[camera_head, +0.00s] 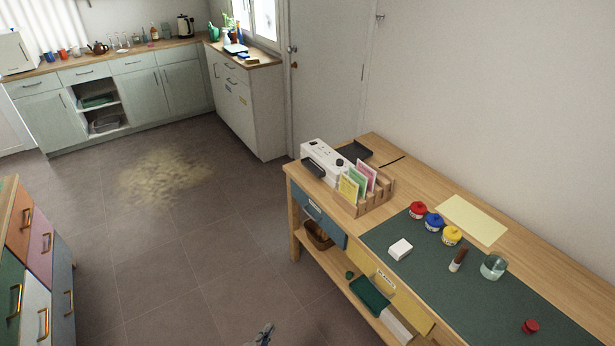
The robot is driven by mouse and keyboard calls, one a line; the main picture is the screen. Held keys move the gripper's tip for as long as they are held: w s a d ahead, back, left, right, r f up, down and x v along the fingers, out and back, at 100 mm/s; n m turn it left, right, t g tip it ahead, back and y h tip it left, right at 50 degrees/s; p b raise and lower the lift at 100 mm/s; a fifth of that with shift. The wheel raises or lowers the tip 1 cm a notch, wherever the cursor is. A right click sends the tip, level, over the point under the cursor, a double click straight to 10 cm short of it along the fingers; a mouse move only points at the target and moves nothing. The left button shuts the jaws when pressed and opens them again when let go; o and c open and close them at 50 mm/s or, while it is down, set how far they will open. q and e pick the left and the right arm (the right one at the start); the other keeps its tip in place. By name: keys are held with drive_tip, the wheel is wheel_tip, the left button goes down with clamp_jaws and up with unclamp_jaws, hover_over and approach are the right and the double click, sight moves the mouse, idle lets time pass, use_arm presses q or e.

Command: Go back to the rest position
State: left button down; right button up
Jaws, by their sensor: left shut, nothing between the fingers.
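My left gripper (265,334) shows only as a small grey tip at the bottom edge of the head view, low over the floor. It is shut and empty. It is apart from the wooden desk (290,185) to its right, and nothing touches it. The rest of my left arm is out of the picture. My right gripper is not in view.
The desk carries a green mat (470,293), ink pots, a glass (493,266), a card rack (362,207) and a white machine (325,160). A yellow drawer (400,295) shows at its front. Coloured drawers (45,270) stand left. Open floor (180,270) lies between.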

use_arm(q)
drive_tip(key=s+a+f+n+g+y+p, duration=0.1)
drive_tip(key=s+f+n+g, duration=0.3)
drive_tip(key=s, duration=0.8)
drive_tip(key=s+a+f+n+g+y+p, duration=0.2)
drive_tip(key=s+f, duration=0.5)
drive_tip(key=s, duration=0.5)
drive_tip(key=s+a+f+n+g+y+p, duration=0.2)
drive_tip(key=s+a+f+n+g+p, duration=0.2)
drive_tip(key=s, duration=0.8)
drive_tip(key=a+f+n+g, duration=0.1)
drive_tip(key=n+g, duration=0.1)
drive_tip(key=shift+s+f+n, duration=0.2)
drive_tip(key=shift+s+n, duration=0.1)
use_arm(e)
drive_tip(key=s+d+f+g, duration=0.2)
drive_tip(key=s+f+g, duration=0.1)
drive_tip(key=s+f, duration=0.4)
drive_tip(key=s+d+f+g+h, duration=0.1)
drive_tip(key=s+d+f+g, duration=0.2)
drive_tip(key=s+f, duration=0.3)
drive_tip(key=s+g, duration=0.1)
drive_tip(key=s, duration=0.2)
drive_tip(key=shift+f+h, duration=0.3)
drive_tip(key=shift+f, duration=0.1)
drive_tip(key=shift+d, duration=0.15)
